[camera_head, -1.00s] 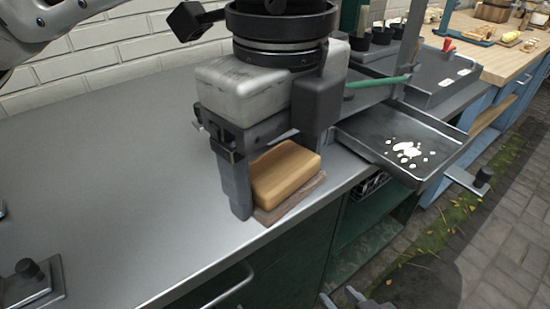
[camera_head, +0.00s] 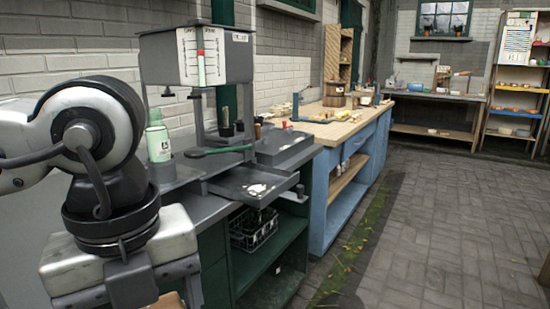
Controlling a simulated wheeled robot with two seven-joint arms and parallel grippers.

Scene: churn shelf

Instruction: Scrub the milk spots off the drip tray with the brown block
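The drip tray (camera_head: 228,186) is a dark, shallow metal tray that juts out from the counter below the churn tank. My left gripper (camera_head: 160,290) is at the lower left, over the near counter, to the left of and nearer than the tray. A small piece of the brown block (camera_head: 165,301) shows between its fingers at the bottom edge. Most of the block and the fingertips are cut off, so the grip is unclear. My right gripper is out of view.
A grey tank (camera_head: 195,55) stands on posts above the tray. A wire basket (camera_head: 254,230) sits below. A wooden-topped blue bench (camera_head: 335,130) stands beyond; paved floor at right is clear.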

